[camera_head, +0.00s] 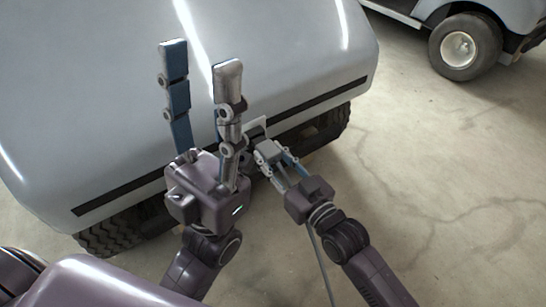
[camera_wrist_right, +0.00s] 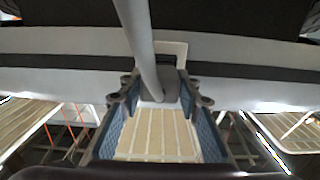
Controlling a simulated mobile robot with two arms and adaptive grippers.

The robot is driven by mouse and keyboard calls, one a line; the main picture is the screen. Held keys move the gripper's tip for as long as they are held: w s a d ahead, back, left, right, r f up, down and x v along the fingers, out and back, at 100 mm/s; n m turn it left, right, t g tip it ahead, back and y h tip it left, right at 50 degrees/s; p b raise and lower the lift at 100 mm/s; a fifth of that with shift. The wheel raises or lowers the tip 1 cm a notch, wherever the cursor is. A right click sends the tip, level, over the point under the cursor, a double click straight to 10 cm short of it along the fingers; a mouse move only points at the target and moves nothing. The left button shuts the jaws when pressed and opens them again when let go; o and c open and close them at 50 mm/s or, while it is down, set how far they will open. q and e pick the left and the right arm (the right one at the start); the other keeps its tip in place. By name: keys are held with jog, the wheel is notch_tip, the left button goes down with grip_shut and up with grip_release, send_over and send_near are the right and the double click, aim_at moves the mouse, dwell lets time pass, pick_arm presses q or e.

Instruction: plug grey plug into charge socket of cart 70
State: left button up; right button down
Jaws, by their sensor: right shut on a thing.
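My right gripper (camera_head: 273,158) is shut on the grey plug (camera_head: 267,151), a small block at its fingertips, close in front of the cart's lower edge. The right wrist view also shows the plug (camera_wrist_right: 168,86) between the fingertips, with a pale cable (camera_wrist_right: 140,40) across it. A light, squarish plate (camera_head: 257,127) on the cart (camera_head: 110,100) is just beyond the plug and appears to be the charge socket; its opening is hidden. I cannot tell whether plug and socket touch. My left gripper (camera_head: 200,58) is open and empty, fingers spread over the cart body. No cart number is readable.
The cart has a dark trim strip and black tyres (camera_head: 325,127) along its lower edge. A second cart's wheel (camera_head: 465,47) stands at the upper right. The cable hangs beneath my right arm. The concrete floor (camera_head: 450,180) at the right is clear.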

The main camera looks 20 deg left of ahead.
jog(key=shift+x, duration=1.1)
jog(key=c, duration=1.4)
grip_release()
jog(key=shift+o, duration=0.2)
jog(key=shift+s, duration=0.15)
jog(key=v, duration=1.1)
jog(key=shift+s+d, duration=0.15)
jog(key=shift+d, duration=0.25)
